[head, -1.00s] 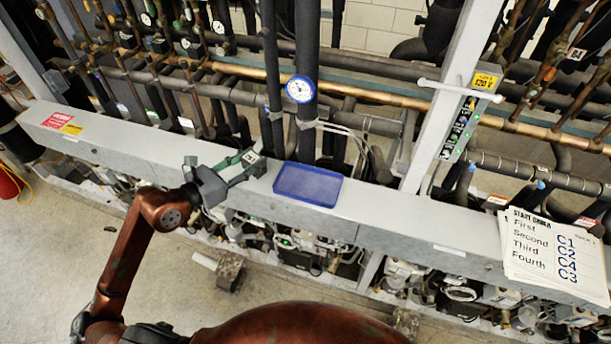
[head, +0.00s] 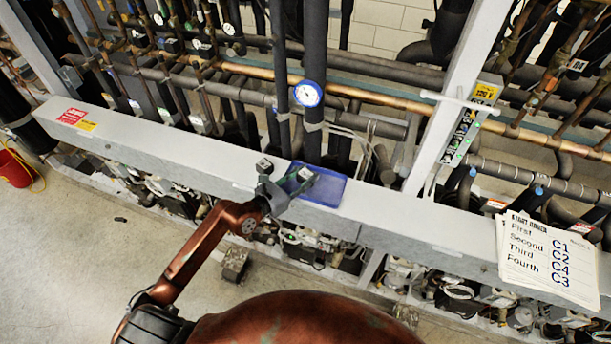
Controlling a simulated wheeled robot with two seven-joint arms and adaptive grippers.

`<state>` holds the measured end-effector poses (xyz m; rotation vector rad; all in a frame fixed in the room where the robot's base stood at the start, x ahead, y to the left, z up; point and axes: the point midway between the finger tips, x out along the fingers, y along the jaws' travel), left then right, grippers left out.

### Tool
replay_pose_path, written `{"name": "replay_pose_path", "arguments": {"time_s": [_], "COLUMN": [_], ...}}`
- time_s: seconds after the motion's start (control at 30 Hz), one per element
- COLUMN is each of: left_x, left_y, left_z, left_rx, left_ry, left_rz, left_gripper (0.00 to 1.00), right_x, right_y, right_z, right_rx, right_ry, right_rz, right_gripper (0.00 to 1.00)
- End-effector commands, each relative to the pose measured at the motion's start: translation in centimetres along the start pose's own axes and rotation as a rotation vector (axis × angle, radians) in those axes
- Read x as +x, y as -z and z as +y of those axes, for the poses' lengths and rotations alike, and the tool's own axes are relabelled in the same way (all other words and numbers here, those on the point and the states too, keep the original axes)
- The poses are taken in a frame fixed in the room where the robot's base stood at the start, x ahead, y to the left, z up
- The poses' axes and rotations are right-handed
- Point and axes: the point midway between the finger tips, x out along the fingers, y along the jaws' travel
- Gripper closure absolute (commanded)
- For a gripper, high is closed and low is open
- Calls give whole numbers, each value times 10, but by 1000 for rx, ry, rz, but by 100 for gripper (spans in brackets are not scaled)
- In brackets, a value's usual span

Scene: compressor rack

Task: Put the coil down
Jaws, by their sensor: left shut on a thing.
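My left gripper (head: 286,180) is over the left part of a shallow blue tray (head: 333,192) on the grey beam. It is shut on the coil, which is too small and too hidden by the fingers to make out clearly. One finger is at the tray's left edge and the other is over its inside. I cannot tell whether the coil touches the tray floor. The visible right part of the tray is empty. My right gripper is not in view.
The grey beam (head: 180,152) runs across the view, with pipes and a round gauge (head: 307,93) behind the tray. Printed start-order sheets (head: 547,258) lie at the right. A red bucket (head: 14,168) stands on the floor at far left.

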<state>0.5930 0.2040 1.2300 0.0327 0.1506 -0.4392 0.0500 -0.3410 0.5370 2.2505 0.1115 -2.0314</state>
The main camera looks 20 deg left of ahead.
Motion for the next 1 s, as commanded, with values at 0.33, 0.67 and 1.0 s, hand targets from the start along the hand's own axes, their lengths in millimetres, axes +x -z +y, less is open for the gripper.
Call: {"name": "replay_pose_path", "arguments": {"time_s": [0.33,0.67,1.0], "left_x": [2,2,1], "left_y": [9,11,9], "left_z": [0,0,0], "left_rx": [1,1,1], "left_ry": [0,0,1], "left_rz": [-4,-2,-2], "left_gripper": [97,54,51], "right_x": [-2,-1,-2], "right_y": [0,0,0], "right_z": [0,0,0], "right_rx": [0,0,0], "right_ry": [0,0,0], "right_rz": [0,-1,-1], "right_gripper": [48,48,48]}}
